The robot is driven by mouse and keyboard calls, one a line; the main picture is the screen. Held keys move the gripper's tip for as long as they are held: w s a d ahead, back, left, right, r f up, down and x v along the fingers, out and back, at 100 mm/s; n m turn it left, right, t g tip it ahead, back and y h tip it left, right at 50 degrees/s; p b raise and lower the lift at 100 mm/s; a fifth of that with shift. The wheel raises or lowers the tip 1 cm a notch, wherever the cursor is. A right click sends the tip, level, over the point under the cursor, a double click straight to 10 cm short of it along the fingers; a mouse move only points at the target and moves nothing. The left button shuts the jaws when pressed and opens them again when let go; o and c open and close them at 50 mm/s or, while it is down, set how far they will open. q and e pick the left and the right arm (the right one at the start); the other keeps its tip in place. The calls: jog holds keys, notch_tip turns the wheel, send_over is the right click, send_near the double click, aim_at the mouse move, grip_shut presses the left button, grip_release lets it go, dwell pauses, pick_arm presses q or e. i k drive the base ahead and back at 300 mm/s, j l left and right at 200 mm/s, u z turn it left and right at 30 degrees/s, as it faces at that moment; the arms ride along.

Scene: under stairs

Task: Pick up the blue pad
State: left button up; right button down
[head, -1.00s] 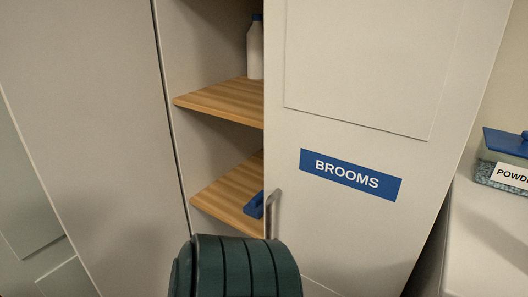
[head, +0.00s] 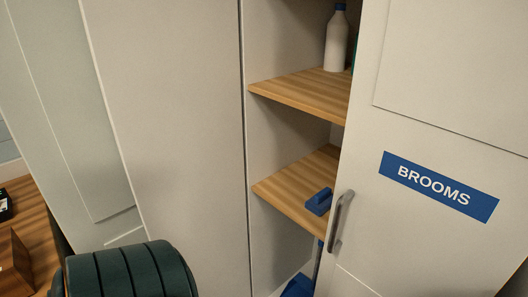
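A small blue block-like thing (head: 318,202), which looks like the blue pad, lies on the lower wooden shelf (head: 290,190) inside the open part of the cabinet. It is at the shelf's front, just left of the handle on the BROOMS door (head: 430,110). A raised part shows on its top. Neither of my grippers is in the head view.
The door's grey handle (head: 340,222) is close to the pad. A white bottle (head: 336,40) stands on the upper shelf (head: 305,93). Another blue thing (head: 298,287) is low in the cabinet. A dark green ribbed object (head: 130,272) stands at the bottom left.

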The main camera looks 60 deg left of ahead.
aim_at(318, 204)
jog(key=u, duration=1.25)
jog(key=z, duration=1.85)
jog(key=u, duration=1.85)
jog(key=k+j, duration=0.05)
